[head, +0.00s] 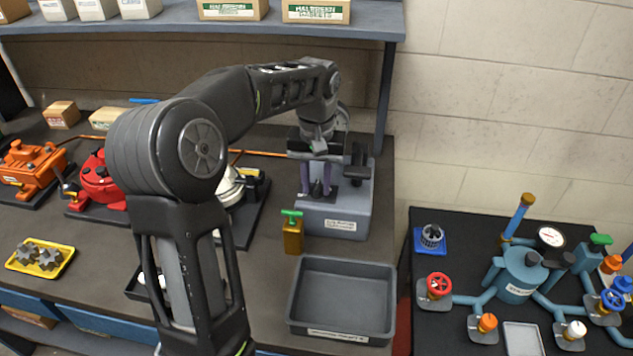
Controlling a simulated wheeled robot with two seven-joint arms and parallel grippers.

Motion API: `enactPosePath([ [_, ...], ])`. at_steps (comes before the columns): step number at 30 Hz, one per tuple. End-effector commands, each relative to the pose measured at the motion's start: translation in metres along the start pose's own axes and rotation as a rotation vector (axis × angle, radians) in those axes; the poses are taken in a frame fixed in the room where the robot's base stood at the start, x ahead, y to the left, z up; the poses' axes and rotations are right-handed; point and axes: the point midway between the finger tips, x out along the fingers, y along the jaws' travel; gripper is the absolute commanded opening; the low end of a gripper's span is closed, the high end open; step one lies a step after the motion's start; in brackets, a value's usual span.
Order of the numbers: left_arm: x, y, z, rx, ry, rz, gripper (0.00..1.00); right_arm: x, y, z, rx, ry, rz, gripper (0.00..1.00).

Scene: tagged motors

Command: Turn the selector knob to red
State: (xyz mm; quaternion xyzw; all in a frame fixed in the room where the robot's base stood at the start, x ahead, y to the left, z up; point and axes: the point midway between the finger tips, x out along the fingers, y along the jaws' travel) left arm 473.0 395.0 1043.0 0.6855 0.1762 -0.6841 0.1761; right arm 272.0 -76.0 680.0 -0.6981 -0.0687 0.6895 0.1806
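A grey box-shaped unit (363,208) with a white label on its front stands on the dark bench, right of centre. My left gripper (316,188) points down at the left part of its top. Its two purplish fingers are apart, with a small dark piece between them that may be the selector knob. I cannot tell whether the fingers touch it. The knob's pointer and any red mark are hidden or too small to make out. A black block stands on the unit's top, right of the fingers. My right gripper is not in view.
An empty grey tray (342,337) and a brass block with a green handle (292,232) stand in front of the unit. Orange and red motors (96,182) are at left. A black table with blue piping (520,273) is at right. A shelf hangs above.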

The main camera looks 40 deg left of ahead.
Motion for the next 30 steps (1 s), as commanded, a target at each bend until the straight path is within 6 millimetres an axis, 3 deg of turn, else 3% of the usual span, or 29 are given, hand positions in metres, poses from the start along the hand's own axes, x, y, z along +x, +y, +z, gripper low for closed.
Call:
enactPosePath([
  [11,-0.004,0.000,0.000,0.000,-0.001,0.000,0.32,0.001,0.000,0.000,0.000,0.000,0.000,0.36],
  [20,-0.048,0.001,-0.001,0.001,0.003,0.001,0.32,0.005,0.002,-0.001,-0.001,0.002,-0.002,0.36],
  [22,-0.066,0.000,0.000,0.001,0.000,0.000,0.32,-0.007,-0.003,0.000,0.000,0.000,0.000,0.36],
  [30,-0.079,0.000,0.000,0.001,-0.001,0.000,0.32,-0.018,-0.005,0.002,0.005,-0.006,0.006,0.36],
])
